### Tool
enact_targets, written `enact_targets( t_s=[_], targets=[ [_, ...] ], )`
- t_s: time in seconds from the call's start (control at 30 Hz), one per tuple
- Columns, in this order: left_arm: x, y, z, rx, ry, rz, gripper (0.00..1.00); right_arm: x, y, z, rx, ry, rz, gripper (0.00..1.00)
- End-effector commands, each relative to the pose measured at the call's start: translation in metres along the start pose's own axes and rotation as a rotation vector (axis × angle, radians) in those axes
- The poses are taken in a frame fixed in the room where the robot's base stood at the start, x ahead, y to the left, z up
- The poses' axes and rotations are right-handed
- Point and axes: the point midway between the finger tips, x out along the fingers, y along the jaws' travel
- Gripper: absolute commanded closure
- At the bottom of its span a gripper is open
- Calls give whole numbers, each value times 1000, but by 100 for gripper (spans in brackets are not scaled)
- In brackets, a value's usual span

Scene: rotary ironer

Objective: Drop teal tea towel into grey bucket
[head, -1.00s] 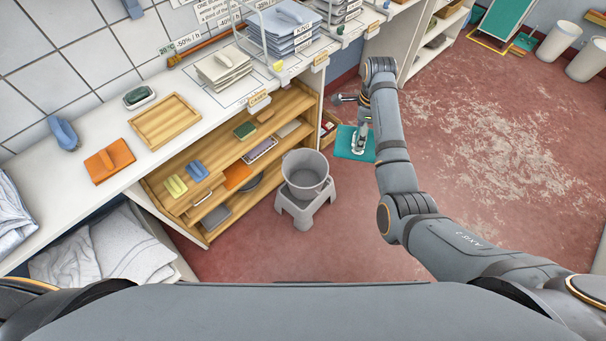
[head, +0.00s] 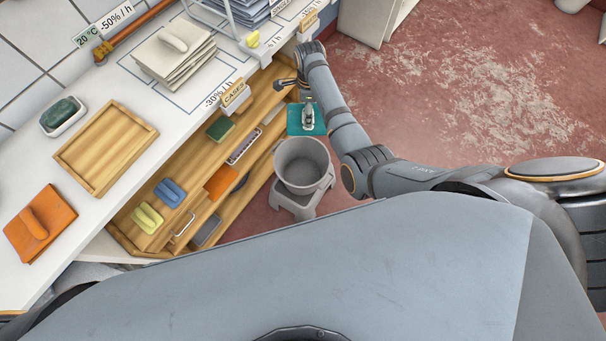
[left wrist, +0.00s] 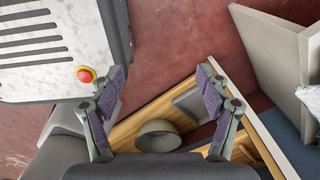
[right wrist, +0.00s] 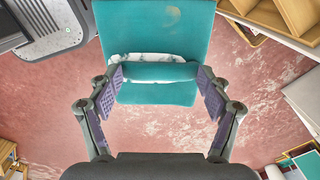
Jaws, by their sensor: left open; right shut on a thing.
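The teal tea towel (head: 293,121) is a folded piece that hangs from my right gripper (head: 308,124), just beyond the bucket's far rim in the head view. In the right wrist view the towel (right wrist: 155,35) spreads out ahead of my right gripper (right wrist: 161,77), which is shut on a thick, partly white-marked fold. The grey bucket (head: 302,163) stands upright on a small grey stool (head: 291,204), and its inside looks empty. My left gripper (left wrist: 160,80) is open and empty in the left wrist view. It is out of sight in the head view.
A wooden shelf unit (head: 172,216) with several coloured pads stands left of the bucket, under a white counter (head: 70,180). The counter holds a wooden tray (head: 105,147) and an orange pad (head: 38,226). Red floor is open to the right of my right arm.

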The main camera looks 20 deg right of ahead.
Motion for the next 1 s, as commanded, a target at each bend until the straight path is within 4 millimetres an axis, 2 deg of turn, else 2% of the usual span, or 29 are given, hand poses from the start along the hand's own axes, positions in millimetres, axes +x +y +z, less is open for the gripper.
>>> enact_targets(
  t_s=[0.03,0.1,0.2,0.3,0.4,0.6,0.73,0.83,0.9,1.0],
  targets=[
    [42,3,-3,0,8,0,24,57,7,0,8,1,4,52],
    [66,4,-15,-1,26,-1,24,99,15,1,22,1,4,52],
    [91,4,-39,-2,64,-2,24,146,25,2,36,0,2,52],
    [106,4,-48,-2,80,-4,24,177,33,3,48,-1,0,52],
    [114,3,-43,-1,72,-6,24,192,37,4,54,-2,-1,52],
    [114,1,-21,2,40,-9,24,196,39,4,57,-3,-2,52],
    [125,1,-18,2,31,-9,24,207,39,3,57,-3,-1,52],
    [137,-1,-43,2,57,-12,24,223,40,3,57,-2,-1,52],
    [146,0,-51,1,60,-12,24,235,40,3,57,-2,0,52],
    [145,1,-69,0,66,-11,24,239,39,3,57,-3,-1,52]
  ],
)
